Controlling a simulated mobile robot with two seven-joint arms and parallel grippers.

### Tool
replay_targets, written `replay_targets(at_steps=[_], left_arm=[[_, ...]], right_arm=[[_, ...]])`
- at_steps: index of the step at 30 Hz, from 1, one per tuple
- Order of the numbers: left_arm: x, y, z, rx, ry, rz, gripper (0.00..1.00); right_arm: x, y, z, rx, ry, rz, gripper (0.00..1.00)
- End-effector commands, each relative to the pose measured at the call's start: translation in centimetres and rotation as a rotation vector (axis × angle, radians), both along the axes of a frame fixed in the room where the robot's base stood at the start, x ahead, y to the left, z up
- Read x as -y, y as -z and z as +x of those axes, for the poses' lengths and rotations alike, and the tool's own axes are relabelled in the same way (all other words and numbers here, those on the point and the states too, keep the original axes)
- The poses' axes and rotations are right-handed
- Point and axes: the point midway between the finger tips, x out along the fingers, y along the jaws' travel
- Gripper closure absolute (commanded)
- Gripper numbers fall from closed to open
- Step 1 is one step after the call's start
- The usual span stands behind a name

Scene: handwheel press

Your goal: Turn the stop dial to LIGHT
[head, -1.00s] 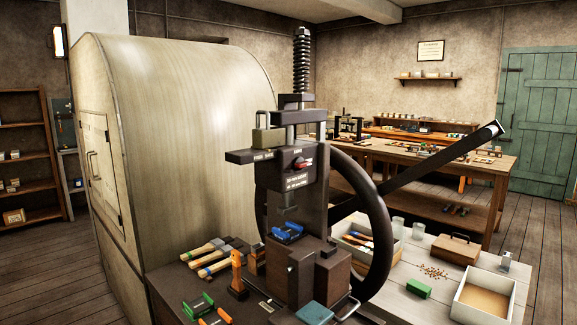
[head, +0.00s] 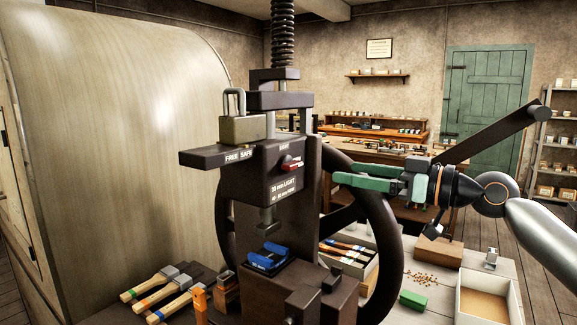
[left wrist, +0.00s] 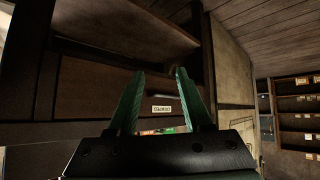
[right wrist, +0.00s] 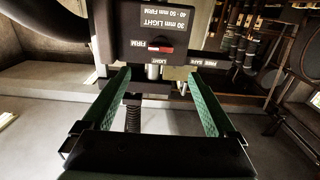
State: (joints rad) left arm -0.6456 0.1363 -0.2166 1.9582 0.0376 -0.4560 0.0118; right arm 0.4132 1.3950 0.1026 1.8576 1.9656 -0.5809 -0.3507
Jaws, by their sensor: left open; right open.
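The stop dial (head: 291,163) is on the front of the dark press head (head: 266,190), with a red bar on it. In the right wrist view the dial (right wrist: 160,47) shows its red bar lying sideways, in line with the FIRM mark; LIGHT is at a quarter turn from it. My right gripper (head: 346,173) is open and empty, to the right of the dial and apart from it. In its wrist view the right fingers (right wrist: 158,80) point toward the press head with the dial beyond them. My left gripper (left wrist: 160,80) is open and empty, near a wooden shelf front.
A padlock (head: 242,128) sits on the FREE/SAFE bar (head: 215,155) left of the dial. The handwheel (head: 385,235) and its long lever (head: 490,135) are behind my right gripper. Brushes (head: 165,292) lie at lower left.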

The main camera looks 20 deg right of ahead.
Motion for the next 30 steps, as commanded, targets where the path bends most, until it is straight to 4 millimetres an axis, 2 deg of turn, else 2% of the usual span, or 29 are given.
replay_targets(at_steps=[5, 12, 22, 30], left_arm=[[-0.4, -1.6, -0.8, -0.008, -0.007, 0.005, 0.50], [-2.0, -2.9, -1.7, -0.017, -0.033, 0.025, 0.50], [-1.8, -6.4, -1.5, -0.011, -0.033, 0.020, 0.50], [-1.7, -7.3, -1.3, -0.008, -0.032, 0.018, 0.50]], right_arm=[[-0.6, -0.6, 1.2, 0.000, 0.000, 0.004, 0.07], [-2.1, -0.7, 3.6, 0.001, -0.001, 0.005, 0.07], [-4.9, -0.5, 8.2, 0.001, -0.002, 0.005, 0.07], [-6.1, 0.0, 10.4, -0.001, 0.000, 0.002, 0.07]])
